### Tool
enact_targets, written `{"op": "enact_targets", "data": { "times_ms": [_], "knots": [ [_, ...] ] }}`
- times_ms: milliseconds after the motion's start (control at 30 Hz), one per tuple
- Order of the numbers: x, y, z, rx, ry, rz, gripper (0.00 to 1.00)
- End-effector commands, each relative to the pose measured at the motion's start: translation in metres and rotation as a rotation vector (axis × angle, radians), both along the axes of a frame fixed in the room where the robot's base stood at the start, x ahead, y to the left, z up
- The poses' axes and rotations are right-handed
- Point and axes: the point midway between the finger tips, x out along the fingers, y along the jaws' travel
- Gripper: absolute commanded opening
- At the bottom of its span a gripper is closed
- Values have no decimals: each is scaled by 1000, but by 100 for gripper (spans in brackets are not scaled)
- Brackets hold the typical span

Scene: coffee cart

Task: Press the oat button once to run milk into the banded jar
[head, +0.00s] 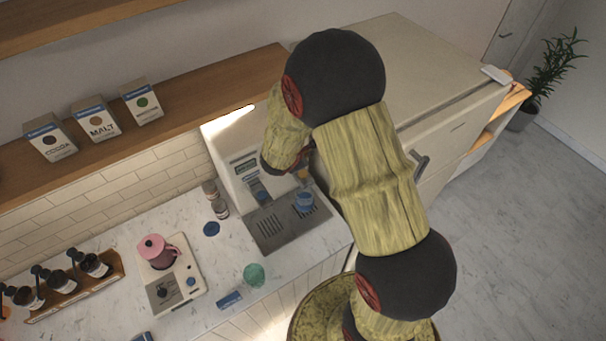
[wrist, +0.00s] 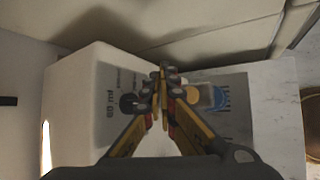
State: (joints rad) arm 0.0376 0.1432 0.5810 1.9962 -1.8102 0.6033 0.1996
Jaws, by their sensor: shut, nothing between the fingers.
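A jar with a blue band (head: 304,202) stands on the right part of the tray. In the wrist view the jar (wrist: 218,97) is partly hidden by my right finger. The grey front panel (wrist: 112,80) reads 60 ml and has a dark round button (wrist: 127,103); smaller labels are too blurred to read. My gripper (wrist: 163,78) is shut and empty, its tips over the panel between that button and the jar. I cannot tell whether they touch; the oat button is not identifiable.
Boxes (head: 95,120) stand on the shelf. A large pale cabinet (head: 430,75) is behind my arm.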

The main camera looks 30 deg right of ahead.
Motion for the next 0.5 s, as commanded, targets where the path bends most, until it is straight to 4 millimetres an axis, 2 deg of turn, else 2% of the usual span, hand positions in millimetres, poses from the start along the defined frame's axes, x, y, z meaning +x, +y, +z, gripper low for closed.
{"op": "enact_targets", "data": {
  "times_ms": [500],
  "knots": [
    [0, 0, -67, 0, 0, 0, 0]
  ]
}}
